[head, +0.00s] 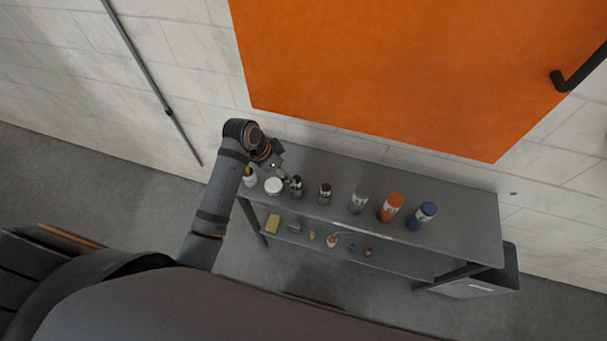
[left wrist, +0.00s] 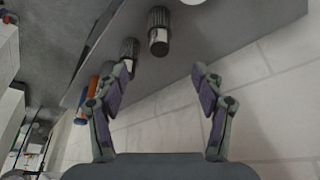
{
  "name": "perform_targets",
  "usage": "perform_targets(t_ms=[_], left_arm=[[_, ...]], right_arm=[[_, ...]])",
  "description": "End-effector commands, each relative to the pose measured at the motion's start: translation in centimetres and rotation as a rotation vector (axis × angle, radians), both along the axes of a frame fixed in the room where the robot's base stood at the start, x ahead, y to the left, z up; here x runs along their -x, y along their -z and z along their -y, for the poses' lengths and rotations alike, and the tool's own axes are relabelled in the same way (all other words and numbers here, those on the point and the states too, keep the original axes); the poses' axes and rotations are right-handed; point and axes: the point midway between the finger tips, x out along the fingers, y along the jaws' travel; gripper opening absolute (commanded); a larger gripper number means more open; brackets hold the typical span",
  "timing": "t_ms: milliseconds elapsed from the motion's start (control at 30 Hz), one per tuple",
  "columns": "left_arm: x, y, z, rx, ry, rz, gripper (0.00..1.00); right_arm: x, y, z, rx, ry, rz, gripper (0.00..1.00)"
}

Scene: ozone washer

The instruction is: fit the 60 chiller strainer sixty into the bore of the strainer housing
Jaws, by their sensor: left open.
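Two dark cylinders with pale bands stand on the grey shelf top; they look like strainers, but I cannot read their labels. One dark cylinder (head: 296,184) is right beside my left gripper (head: 279,167); the other dark cylinder (head: 324,194) is further right. In the left wrist view the nearer cylinder (left wrist: 158,32) shows ahead, beyond and between the open fingertips of my left gripper (left wrist: 162,74), apart from them. The other cylinder (left wrist: 129,52) is partly behind the left finger. The gripper is empty. I cannot make out the strainer housing or its bore. My right gripper is not in view.
The shelf top (head: 460,222) also holds a white jar (head: 273,186), a small bottle (head: 249,178), a grey canister (head: 358,201), an orange canister (head: 391,207) and a blue one (head: 422,215). Small items, including a yellow block (head: 273,224), lie on the lower shelf. A wall stands behind.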

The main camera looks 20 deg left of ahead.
Motion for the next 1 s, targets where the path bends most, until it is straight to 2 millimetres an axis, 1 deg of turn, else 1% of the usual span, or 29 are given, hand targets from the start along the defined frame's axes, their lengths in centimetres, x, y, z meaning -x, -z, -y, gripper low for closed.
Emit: perform_targets(t_ms=[67,200,300,367,533,600,700,800,900,1000], left_arm=[[-0.2,0.8,0.3,0.003,-0.003,-0.003,0.68],[-0.9,3.2,1.0,0.004,-0.004,-0.004,0.68],[-1.2,4.4,1.3,0.002,-0.004,-0.003,0.68],[-1.3,4.8,1.4,0.001,-0.005,-0.001,0.68],[-1.5,5.4,1.5,0.001,-0.005,-0.003,0.68],[-1.8,6.2,1.8,0.003,-0.004,-0.006,0.68],[-2.3,7.8,2.1,0.002,-0.006,-0.004,0.68],[-2.7,9.3,2.4,0.001,-0.005,-0.004,0.68],[-2.8,9.8,2.6,0.001,-0.005,-0.001,0.68],[-2.8,9.9,2.6,0.001,-0.005,-0.001,0.68]], right_arm=[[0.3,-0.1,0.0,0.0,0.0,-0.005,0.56],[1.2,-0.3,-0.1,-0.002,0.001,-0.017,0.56],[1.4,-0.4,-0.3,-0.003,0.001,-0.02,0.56],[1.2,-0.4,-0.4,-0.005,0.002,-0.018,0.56],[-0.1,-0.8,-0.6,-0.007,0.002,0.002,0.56],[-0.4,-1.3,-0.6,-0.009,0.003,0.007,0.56],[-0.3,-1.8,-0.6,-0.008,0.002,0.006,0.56],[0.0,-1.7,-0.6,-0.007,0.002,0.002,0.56],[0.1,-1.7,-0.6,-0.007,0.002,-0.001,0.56],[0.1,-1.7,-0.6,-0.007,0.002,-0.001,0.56]])
